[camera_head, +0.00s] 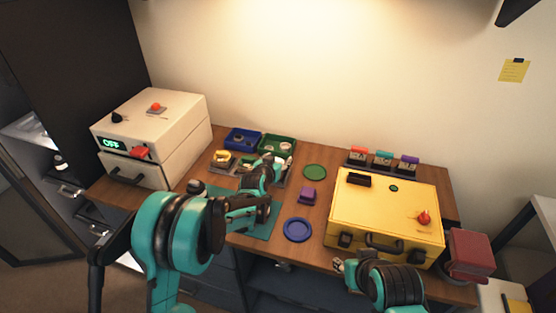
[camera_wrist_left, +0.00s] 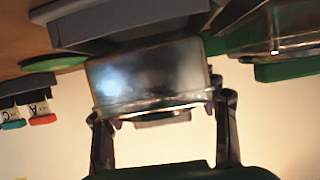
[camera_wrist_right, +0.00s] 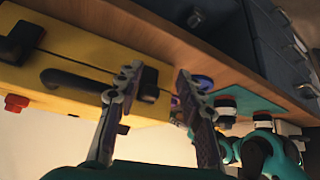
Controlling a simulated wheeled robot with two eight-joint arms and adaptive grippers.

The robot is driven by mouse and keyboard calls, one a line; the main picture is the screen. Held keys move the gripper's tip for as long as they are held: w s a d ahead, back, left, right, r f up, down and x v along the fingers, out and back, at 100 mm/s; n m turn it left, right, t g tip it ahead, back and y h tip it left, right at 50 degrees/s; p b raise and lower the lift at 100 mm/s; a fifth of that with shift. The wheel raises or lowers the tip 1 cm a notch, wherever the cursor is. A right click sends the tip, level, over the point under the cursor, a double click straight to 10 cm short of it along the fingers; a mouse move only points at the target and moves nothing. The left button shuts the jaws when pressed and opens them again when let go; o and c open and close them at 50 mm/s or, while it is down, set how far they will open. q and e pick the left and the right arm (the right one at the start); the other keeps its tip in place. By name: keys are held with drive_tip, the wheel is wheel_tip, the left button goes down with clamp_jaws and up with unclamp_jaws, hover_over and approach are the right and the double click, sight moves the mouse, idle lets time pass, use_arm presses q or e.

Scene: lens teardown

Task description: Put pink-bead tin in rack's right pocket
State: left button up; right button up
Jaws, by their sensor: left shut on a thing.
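My left gripper (camera_head: 270,163) reaches over the back-left of the desk, at the grey rack (camera_head: 284,181). In the left wrist view its two fingers (camera_wrist_left: 163,118) are shut on a shiny tin (camera_wrist_left: 150,72). Glare hides the tin's contents, so I cannot tell the bead colour. The grey rack (camera_wrist_left: 130,25) is right by the tin in that view; I cannot tell if the tin is inside a pocket. The arm hides much of the rack in the head view. My right gripper (camera_wrist_right: 158,95) is open and empty near the front of the yellow case.
A green tray (camera_head: 290,139) and a blue tray (camera_head: 232,145) stand behind the rack. A green disc (camera_head: 315,171), purple block (camera_head: 308,194) and blue dish (camera_head: 298,229) lie to its right. The yellow case (camera_head: 385,215) fills the right; a white drawer unit (camera_head: 155,135) stands left.

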use_arm(q)
drive_tip(key=shift+f+b, duration=0.45)
drive_tip(key=shift+f, duration=0.4)
drive_tip(key=o, duration=1.2)
drive_tip(key=shift+f, duration=0.1)
wheel_tip(320, 180, up, 10)
drive_tip(key=shift+s+a+r, duration=0.2)
drive_tip(key=shift+s+r, duration=0.1)
drive_tip(key=shift+s, duration=0.05)
drive_tip(key=s+a+r+n+g+y, duration=0.1)
drive_tip(key=s+a+g, duration=0.1)
drive_tip(key=s+a, duration=0.65)
drive_tip(key=s+a+r+n+g+y, duration=0.1)
drive_tip(key=s+a+r, duration=0.15)
drive_tip(key=s, duration=1.05)
drive_tip(key=s+a+f+g, duration=0.1)
drive_tip(key=s+a+f, duration=0.1)
drive_tip(key=s, duration=0.5)
drive_tip(key=s+a+f+n+g+y, duration=0.1)
drive_tip(key=s+a+f, duration=0.2)
drive_tip(key=s, duration=0.4)
drive_tip(key=s+a+f+g+y, duration=0.1)
drive_tip(key=s+a+f, duration=0.1)
drive_tip(key=s+f, duration=0.2)
drive_tip(key=shift+s+a+n, duration=0.2)
drive_tip(key=shift+s+n, duration=0.1)
drive_tip(key=shift+s, duration=1.15)
